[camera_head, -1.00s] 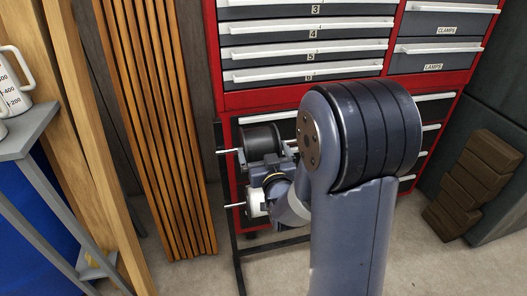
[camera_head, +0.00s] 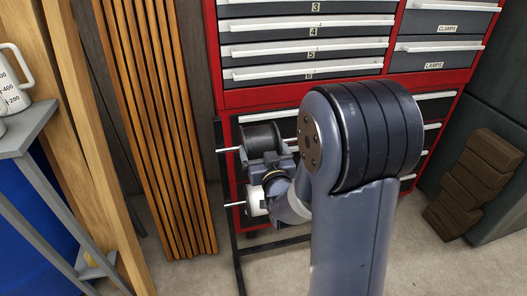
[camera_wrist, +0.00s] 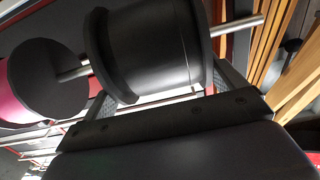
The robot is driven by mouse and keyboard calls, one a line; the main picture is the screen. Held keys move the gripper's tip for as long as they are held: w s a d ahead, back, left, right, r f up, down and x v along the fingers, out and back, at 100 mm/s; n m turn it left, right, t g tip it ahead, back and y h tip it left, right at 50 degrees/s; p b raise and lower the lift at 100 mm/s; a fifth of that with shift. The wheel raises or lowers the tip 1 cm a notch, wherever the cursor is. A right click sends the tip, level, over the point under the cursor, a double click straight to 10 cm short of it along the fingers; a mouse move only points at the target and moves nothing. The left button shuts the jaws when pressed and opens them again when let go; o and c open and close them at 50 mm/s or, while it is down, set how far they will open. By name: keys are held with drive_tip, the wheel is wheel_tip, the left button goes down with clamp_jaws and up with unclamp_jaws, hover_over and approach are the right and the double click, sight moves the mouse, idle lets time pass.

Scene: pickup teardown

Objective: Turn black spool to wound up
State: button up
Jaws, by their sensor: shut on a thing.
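The black spool (camera_head: 261,138) sits on a thin metal rod of a rack in front of the red tool cabinet. In the wrist view the spool (camera_wrist: 150,50) fills the upper middle, with its rod sticking out on both sides. My gripper (camera_head: 272,158) is at the spool's near lower side, partly behind my own arm. In the wrist view its two fingers reach up at the spool's two ends, and it is shut on the spool. The spool's far side and any marking of its turn are hidden.
A white spool (camera_head: 256,200) hangs on a lower rod, close below my gripper. In the wrist view a magenta spool with a dark flange (camera_wrist: 40,80) is close at the left. Wooden slats (camera_head: 160,130) stand left of the rack. Bare floor (camera_head: 190,278) lies in front.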

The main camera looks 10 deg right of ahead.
drive_tip(key=shift+f+t+b, duration=0.3)
drive_tip(key=shift+b, duration=1.2)
drive_tip(key=shift+r, duration=0.15)
drive_tip(key=o, duration=0.7)
drive_tip(key=s, duration=1.1)
drive_tip(key=shift+f, duration=0.45)
drive_tip(key=shift+w, duration=0.1)
